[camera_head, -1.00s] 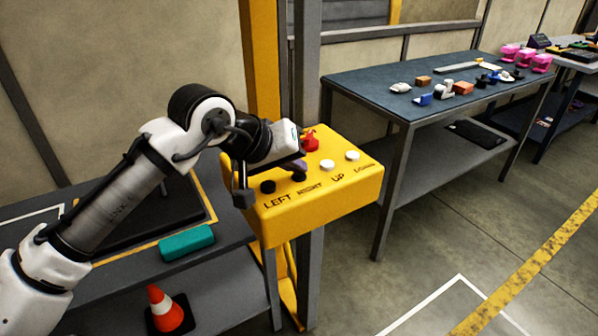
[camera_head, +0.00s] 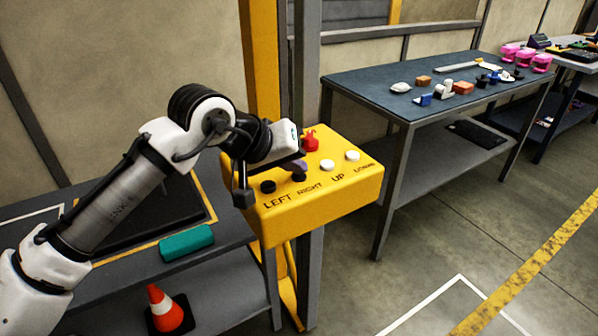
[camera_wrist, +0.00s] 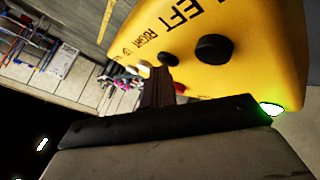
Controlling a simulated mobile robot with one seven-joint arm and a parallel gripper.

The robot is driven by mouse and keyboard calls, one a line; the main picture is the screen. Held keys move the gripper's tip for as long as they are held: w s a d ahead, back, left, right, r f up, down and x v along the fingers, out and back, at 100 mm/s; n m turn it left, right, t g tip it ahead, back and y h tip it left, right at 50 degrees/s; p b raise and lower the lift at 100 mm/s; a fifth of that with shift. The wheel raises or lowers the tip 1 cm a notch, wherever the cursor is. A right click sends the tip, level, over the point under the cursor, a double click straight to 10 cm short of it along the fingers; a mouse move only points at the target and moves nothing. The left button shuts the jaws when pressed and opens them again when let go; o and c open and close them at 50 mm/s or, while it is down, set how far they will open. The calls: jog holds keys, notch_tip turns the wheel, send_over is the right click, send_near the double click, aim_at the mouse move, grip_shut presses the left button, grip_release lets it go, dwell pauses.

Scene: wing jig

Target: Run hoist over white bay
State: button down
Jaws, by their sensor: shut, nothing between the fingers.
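A yellow control box (camera_head: 350,190) hangs on a yellow post. It has a black LEFT button (camera_head: 268,187), a black RIGHT button (camera_head: 299,177), a white UP button (camera_head: 327,165), a white LOWER button (camera_head: 352,156) and a red button (camera_head: 311,142). My gripper (camera_head: 300,167) is shut and empty, with its tips at the RIGHT button. In the wrist view, my gripper (camera_wrist: 160,75) reaches to the RIGHT button (camera_wrist: 169,59), beside the LEFT button (camera_wrist: 214,48); I cannot tell whether it touches or presses. No hoist or white bay can be made out.
A blue-topped table (camera_head: 385,85) with small parts stands at the back right. A dark bench (camera_head: 235,235) with a teal block (camera_head: 187,243) is at lower left, an orange cone (camera_head: 165,308) beneath. White and yellow lines mark the open floor at right.

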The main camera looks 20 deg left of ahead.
aim_at(294, 178)
jog(key=shift+r+p, duration=0.8)
jog(key=shift+r, duration=0.05)
jog(key=shift+r+p, duration=2.1)
jog(key=shift+r, duration=0.4)
